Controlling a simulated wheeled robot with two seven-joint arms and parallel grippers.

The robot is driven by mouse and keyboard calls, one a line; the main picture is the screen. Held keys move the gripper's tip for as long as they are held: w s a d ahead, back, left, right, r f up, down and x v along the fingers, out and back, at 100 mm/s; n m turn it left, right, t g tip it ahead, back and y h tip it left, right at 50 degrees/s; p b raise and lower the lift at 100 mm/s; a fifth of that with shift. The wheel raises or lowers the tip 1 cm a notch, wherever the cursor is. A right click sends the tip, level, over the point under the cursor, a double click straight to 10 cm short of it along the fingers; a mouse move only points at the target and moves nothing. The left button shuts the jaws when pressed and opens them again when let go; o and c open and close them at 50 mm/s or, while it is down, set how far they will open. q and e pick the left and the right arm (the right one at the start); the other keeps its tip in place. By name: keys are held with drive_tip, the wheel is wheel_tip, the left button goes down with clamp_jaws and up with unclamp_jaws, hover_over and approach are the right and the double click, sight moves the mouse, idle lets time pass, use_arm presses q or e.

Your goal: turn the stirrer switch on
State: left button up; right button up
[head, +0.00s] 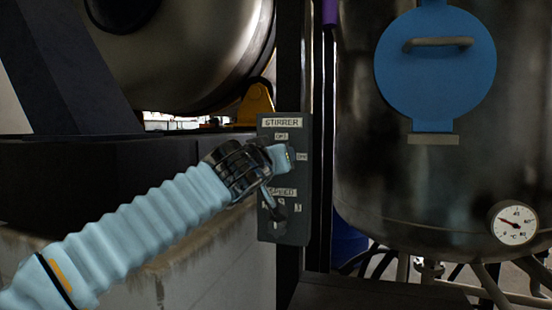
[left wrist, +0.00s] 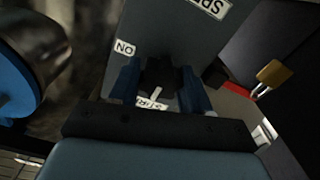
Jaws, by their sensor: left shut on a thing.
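The stirrer panel (head: 293,225) is an upright dark grey plate with a STIRRER label at its top, OFF and ON labels below it, and a SPEED label lower down. My left gripper (head: 284,157) reaches it from the left at the height of the ON label. In the left wrist view its blue fingers (left wrist: 161,88) stand on both sides of the dark stirrer switch (left wrist: 160,74) and are shut on it. The ON label (left wrist: 124,48) lies just left of the fingers there. In the head view the gripper hides the switch, and I cannot tell its setting. My right gripper is out of view.
The dark speed knob (head: 277,212) sits lower on the panel, close under my gripper. A steel vessel (head: 430,190) with a blue hatch (head: 434,70) and a dial gauge (head: 514,223) stands right. A horizontal steel drum (head: 190,50) is behind left. A yellow padlock (left wrist: 272,73) shows in the left wrist view.

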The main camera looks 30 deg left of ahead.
use_arm(q)
drive_tip(key=shift+m, duration=0.3)
drive_tip(key=m+b, duration=0.1)
drive_tip(key=m, duration=0.1)
drive_tip(key=shift+m, duration=0.4)
drive_tip(key=m, duration=0.9)
drive_tip(key=shift+r, duration=0.15)
drive_tip(key=m+p, duration=0.1)
drive_tip(key=m, duration=0.4)
drive_tip(key=shift+d+m, duration=0.1)
drive_tip(key=shift+m, duration=0.2)
drive_tip(key=o, duration=1.1)
drive_tip(key=shift+c, duration=0.2)
drive_tip(key=shift+f, duration=0.2)
